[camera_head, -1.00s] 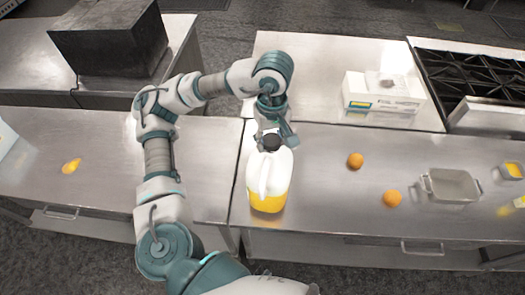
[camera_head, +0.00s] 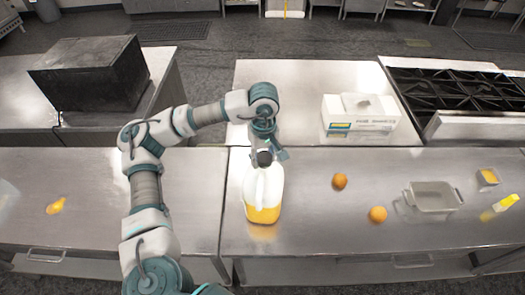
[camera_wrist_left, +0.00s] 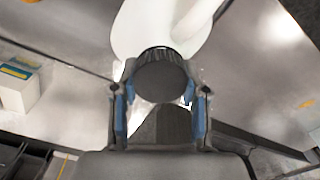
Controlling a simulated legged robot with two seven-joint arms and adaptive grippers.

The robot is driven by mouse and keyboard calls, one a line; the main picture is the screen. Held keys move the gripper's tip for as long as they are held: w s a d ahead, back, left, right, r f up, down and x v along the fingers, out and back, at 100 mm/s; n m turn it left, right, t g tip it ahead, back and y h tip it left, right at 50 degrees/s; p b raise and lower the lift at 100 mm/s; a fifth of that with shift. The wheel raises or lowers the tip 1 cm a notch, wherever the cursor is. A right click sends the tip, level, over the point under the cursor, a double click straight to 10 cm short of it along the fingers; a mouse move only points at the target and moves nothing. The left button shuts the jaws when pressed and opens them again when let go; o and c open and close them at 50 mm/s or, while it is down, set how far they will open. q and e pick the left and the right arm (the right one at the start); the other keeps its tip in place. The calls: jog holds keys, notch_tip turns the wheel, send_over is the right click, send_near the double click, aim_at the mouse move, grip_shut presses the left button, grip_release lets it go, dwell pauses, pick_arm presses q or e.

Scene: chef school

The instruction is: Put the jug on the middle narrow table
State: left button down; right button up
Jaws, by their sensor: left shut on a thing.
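The jug (camera_head: 263,190) is white on top with a yellow-orange lower part and a dark cap. It stands upright at the left end of the steel table (camera_head: 310,225) in the head view. My left gripper (camera_head: 262,157) comes down on it from behind and is shut on its dark cap. In the left wrist view the cap (camera_wrist_left: 161,82) sits between the two blue-padded fingers, with the white jug body (camera_wrist_left: 150,25) beyond it. Whether the jug's base touches the table is hard to tell. My right gripper is not in view.
A white box (camera_head: 358,120) and a stove (camera_head: 460,95) are behind. The left table (camera_head: 100,190) holds a yellow fruit (camera_head: 55,206) and is mostly bare.

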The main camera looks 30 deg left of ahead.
pick_arm(q)
jog(key=shift+f, duration=0.2)
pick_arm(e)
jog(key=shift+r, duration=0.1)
pick_arm(q)
jog(key=c, duration=0.8)
grip_release()
jog(key=shift+f, duration=0.15)
jog(key=shift+o, duration=1.1)
jog(key=shift+s, duration=0.1)
jog(key=shift+d, duration=0.1)
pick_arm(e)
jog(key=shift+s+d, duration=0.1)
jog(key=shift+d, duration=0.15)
pick_arm(q)
notch_tip(320, 180, up, 11)
jog(key=shift+r, duration=0.2)
jog(key=shift+r+p, duration=0.3)
jog(key=shift+r, duration=0.05)
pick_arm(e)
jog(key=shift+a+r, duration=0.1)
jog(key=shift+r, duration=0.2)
